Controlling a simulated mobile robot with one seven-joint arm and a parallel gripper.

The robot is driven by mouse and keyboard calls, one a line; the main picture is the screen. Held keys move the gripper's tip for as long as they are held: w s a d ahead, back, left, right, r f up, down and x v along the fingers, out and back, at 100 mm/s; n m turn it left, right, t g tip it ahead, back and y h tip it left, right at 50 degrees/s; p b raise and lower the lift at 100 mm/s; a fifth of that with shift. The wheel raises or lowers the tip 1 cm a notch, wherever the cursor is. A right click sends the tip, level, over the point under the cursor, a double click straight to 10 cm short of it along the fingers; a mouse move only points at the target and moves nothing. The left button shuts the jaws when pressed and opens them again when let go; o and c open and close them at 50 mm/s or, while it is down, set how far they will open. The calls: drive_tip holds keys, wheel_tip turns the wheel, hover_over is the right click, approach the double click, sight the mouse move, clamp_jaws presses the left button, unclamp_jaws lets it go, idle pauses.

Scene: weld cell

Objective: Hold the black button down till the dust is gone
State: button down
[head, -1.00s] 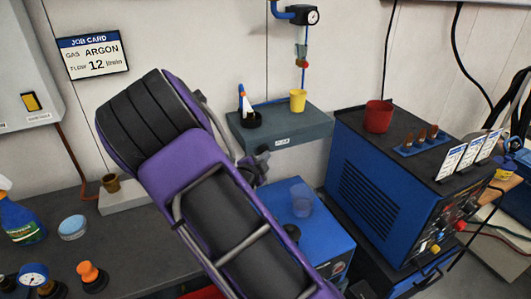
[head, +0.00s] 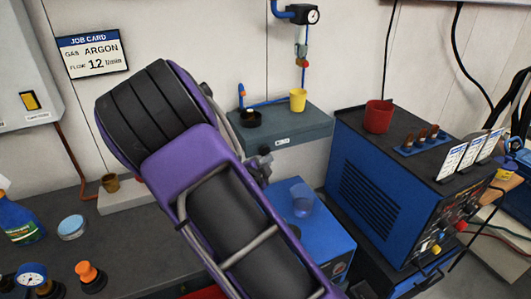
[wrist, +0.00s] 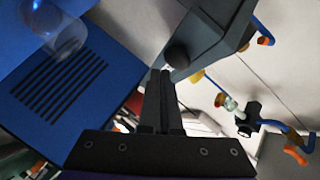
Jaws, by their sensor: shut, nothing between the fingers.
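The black button (wrist: 178,54) is a round knob on the dark grey shelf box (wrist: 216,38) in the wrist view. My gripper (wrist: 161,74) is shut and empty. Its fingertips are right beside the knob's lower left edge in that view; I cannot tell whether they touch it. In the head view my arm hides the fingertips. On the shelf box (head: 300,128) stand a black dish (head: 251,118) with a blue nozzle (head: 241,97) and a yellow cup (head: 298,100). The sight tube (head: 301,46) above looks pale and clear. No dust is plainly visible.
A blue box (head: 325,238) with a clear cup (head: 303,205) stands below the shelf. A blue welding machine (head: 375,190) with a red cup (head: 378,117) stands right. A spray bottle (head: 18,220) and gauge (head: 32,275) are on the left bench.

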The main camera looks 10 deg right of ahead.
drive_tip(key=s, duration=0.2)
drive_tip(key=s+d+b, duration=0.1)
drive_tip(key=s, duration=0.2)
idle(0.3)
drive_tip(key=shift+w, duration=0.1)
